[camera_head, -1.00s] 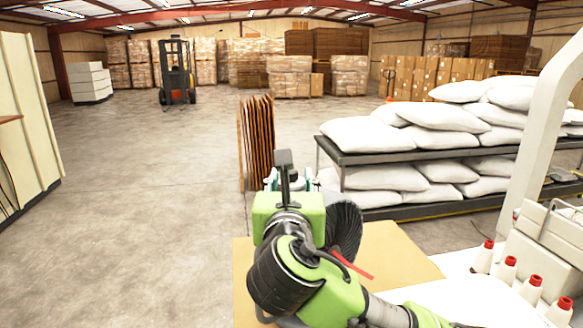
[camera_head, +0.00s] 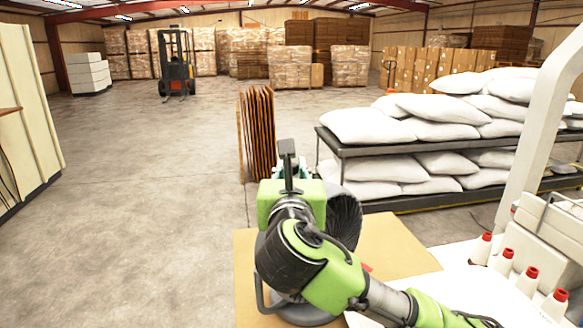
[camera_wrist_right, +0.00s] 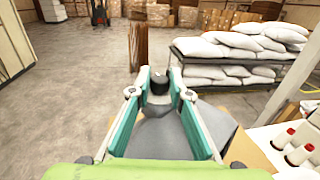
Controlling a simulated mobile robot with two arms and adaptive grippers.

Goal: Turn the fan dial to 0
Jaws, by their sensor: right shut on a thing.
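The fan (camera_head: 345,218) stands on the tan table, its dark round cage partly behind my right arm and its grey base (camera_head: 305,314) showing below. In the right wrist view, a black knob, which looks like the fan dial (camera_wrist_right: 159,86), sits between the fingertips of my right gripper (camera_wrist_right: 159,77). The teal fingers are closed on it from both sides. The grey shape below the knob appears to be the fan body (camera_wrist_right: 165,135). Dial markings cannot be read. In the head view, my green and black wrist hides the dial and most of the gripper. My left gripper is out of view.
The tan table top (camera_head: 400,245) is bare right of the fan. White bottles with red caps (camera_head: 504,262) stand at the right. Beyond are brown panels (camera_head: 257,135) and a rack of white pillows (camera_head: 420,130). The floor at left is open.

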